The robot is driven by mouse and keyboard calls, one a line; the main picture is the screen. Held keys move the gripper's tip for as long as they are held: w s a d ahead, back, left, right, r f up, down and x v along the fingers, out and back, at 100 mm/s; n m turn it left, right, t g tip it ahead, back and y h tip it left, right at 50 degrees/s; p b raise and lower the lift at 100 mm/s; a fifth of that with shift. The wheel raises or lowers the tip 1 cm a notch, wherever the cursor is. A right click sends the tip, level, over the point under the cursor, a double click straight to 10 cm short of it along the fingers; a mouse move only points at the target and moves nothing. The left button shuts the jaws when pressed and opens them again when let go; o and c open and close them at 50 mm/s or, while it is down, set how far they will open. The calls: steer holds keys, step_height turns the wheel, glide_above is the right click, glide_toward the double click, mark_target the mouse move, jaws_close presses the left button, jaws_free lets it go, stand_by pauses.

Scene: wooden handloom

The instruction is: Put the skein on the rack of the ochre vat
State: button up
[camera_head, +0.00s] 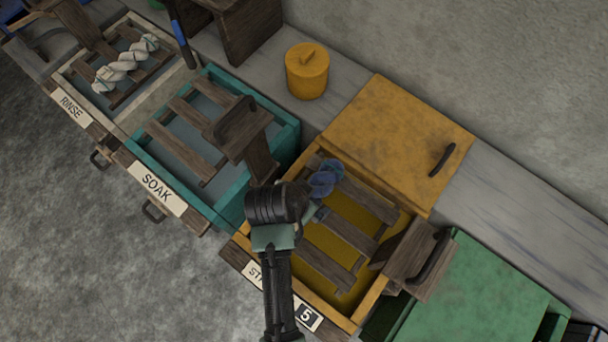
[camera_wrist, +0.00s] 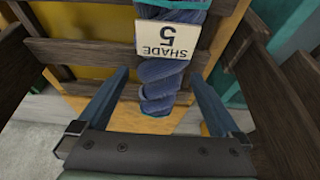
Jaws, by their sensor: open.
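The skein (camera_head: 325,178) is a twisted dark blue hank at the rack of the ochre vat (camera_head: 340,322). In the wrist view the skein (camera_wrist: 164,76) carries a white tag reading SHADE 5 and appears to lie across the wooden slats. The vat's rack (camera_head: 322,262) has several dark slats over an ochre bath. My gripper (camera_wrist: 160,78) is open, with one finger on each side of the skein's near end and visible gaps between. In the head view my wrist hides part of the skein and the near left slats.
The ochre lid (camera_head: 395,135) lies behind the vat, with an ochre pot (camera_head: 307,70) to its left. A teal SOAK vat (camera_head: 215,125) stands left, and a RINSE vat (camera_head: 100,105) holds a white skein (camera_head: 125,63). A green lid (camera_head: 475,295) is at right.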

steer(key=p+v, duration=0.1)
steer(key=v, duration=1.1)
steer(key=w+r+n+t+y, duration=0.15)
steer(key=w+r+t, duration=0.35)
steer(key=w+r, duration=0.6)
steer(key=w+r+n+t, duration=0.2)
steer(key=w+r+t, duration=0.4)
steer(key=r, duration=0.9)
step_height(320, 180, up, 22)
steer(key=s+d+n+t+y, duration=0.1)
steer(key=n+t, duration=0.1)
steer(key=t, duration=0.5)
steer(key=s+d+r+n+t, duration=0.1)
steer(key=s+r+t, duration=0.4)
steer(key=r, duration=0.8)
steer(key=s, duration=0.3)
steer(key=shift+s+d+n+t, duration=0.15)
steer(key=shift+d+n+t, duration=0.15)
steer(key=shift+n+t, duration=0.1)
